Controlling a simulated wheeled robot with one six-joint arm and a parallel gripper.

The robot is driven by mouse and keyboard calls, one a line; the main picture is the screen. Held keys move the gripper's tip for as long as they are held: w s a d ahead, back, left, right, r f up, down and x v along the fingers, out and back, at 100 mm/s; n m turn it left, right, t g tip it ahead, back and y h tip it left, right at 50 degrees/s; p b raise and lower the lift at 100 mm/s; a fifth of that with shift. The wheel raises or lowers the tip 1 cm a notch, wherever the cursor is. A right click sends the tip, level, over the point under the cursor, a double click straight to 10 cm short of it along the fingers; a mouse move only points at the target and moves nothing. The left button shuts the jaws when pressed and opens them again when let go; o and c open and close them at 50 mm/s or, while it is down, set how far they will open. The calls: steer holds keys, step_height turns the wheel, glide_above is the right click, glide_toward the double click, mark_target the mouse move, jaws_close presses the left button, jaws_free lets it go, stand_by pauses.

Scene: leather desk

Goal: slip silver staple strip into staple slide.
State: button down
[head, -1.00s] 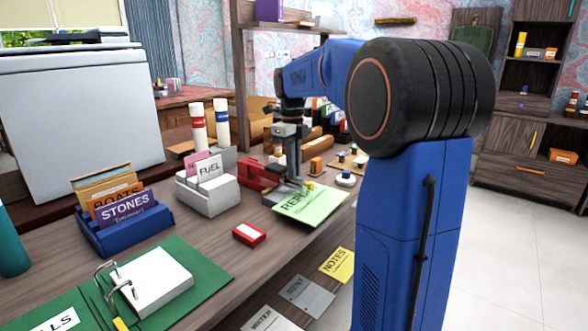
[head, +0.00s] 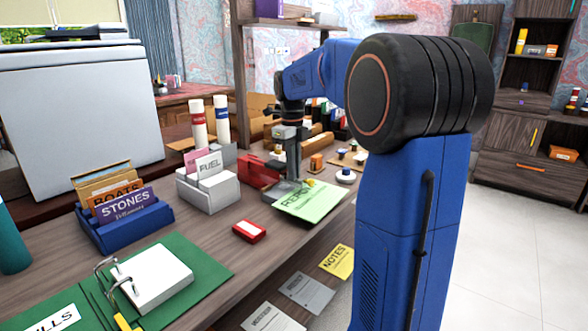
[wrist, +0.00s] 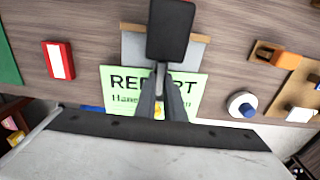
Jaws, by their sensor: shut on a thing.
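My gripper (wrist: 161,85) points down over the desk by the green REPORT sheet (wrist: 120,82). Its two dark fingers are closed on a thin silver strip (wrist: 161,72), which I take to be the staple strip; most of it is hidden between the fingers. In the head view my gripper (head: 292,172) stands at the sheet's far-left edge. A grey plate (wrist: 133,48) with a dark block (wrist: 172,30) above it lies just beyond the fingertips. I cannot tell whether this is the staple slide, or whether the strip touches it.
A red box (head: 249,231) with a white label lies near the sheet. A red object (head: 262,172) and a grey FUEL card holder (head: 208,190) stand left of my gripper. Stamps and a round white item (head: 345,177) lie to the right. Bare desk surrounds the red box.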

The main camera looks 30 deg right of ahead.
steer(key=c, duration=1.8)
jaws_free()
steer(key=shift+o, duration=0.2)
step_height(320, 180, up, 17)
steer(key=shift+w+a+r, duration=0.15)
steer(key=shift+w, duration=0.1)
